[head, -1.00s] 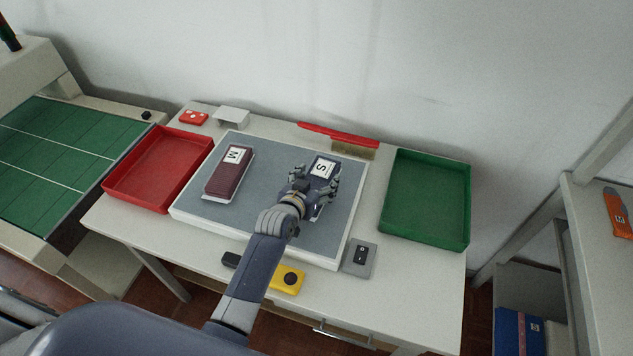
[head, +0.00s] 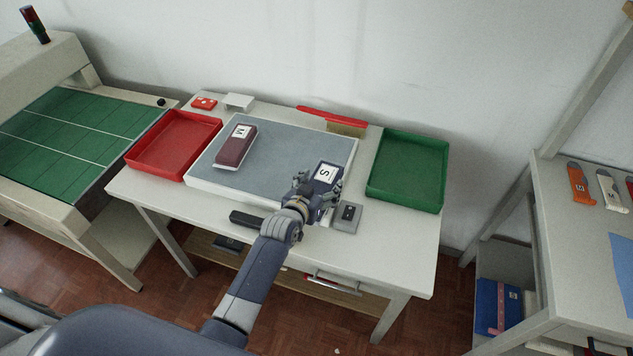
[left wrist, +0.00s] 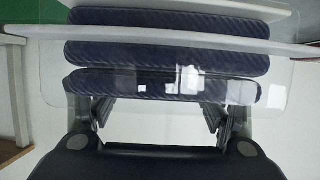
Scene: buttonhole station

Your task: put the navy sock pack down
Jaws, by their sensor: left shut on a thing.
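The navy sock pack (head: 326,173), with a white label marked S, is in my left gripper (head: 320,187). The gripper is shut on it, and the pack hangs over the front right corner of the grey-topped board (head: 290,150). In the left wrist view the pack (left wrist: 165,55) shows as dark ribbed layers with clear film and pale card, the fingers at either side below it. I cannot tell how high it is above the surface. A maroon pack (head: 235,146) marked M lies on the left of the board. My right gripper is not in view.
A red tray (head: 134,163) stands left of the board and a green tray (head: 441,180) right of it. A small switch box (head: 346,217) is close to the gripper. A red-handled brush (head: 330,115) lies behind. The front right tabletop (head: 400,240) is clear.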

